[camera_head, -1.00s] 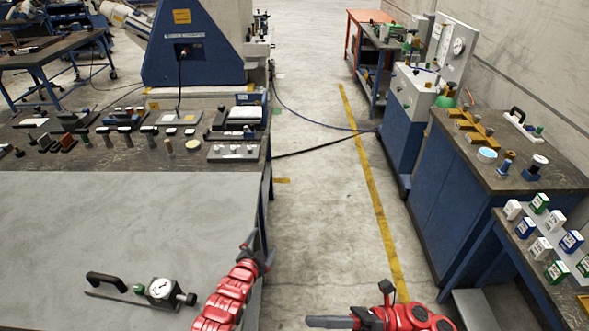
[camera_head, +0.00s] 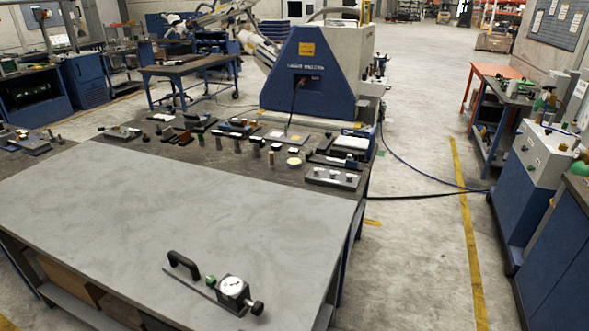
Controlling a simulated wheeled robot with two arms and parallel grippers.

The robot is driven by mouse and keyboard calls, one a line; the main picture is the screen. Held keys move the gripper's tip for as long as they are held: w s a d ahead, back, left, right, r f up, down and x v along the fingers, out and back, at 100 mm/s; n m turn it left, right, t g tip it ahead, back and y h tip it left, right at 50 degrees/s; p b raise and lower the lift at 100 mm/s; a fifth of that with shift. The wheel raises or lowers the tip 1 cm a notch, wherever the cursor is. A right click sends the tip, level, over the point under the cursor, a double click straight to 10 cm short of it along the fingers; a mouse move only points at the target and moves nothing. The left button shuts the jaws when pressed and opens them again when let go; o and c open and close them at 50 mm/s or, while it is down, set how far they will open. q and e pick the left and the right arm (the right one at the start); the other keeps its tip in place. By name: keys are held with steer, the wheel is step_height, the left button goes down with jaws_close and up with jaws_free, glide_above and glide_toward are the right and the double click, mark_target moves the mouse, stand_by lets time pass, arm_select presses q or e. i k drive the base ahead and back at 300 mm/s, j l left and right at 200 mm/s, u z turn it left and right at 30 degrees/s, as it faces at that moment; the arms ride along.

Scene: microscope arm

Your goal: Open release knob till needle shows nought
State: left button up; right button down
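A small device lies near the front edge of the grey table (camera_head: 190,205) in the head view. It has a flat base plate, a black handle (camera_head: 183,263), a green knob (camera_head: 210,281), a block with a round white dial (camera_head: 232,286) and a black knob (camera_head: 257,308) on its right side. The dial's needle is too small to read. I cannot tell from the picture which knob is the release knob. Neither of my grippers is in view.
Several small tools and blocks stand along the table's dark back strip (camera_head: 215,161). A large blue machine (camera_head: 306,72) stands behind it. The floor to the right of the table is clear, with a yellow line (camera_head: 466,230) and cables. Blue cabinets (camera_head: 520,205) stand at the right.

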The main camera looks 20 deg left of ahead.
mark_target(211, 281)
steer(key=u, duration=1.25)
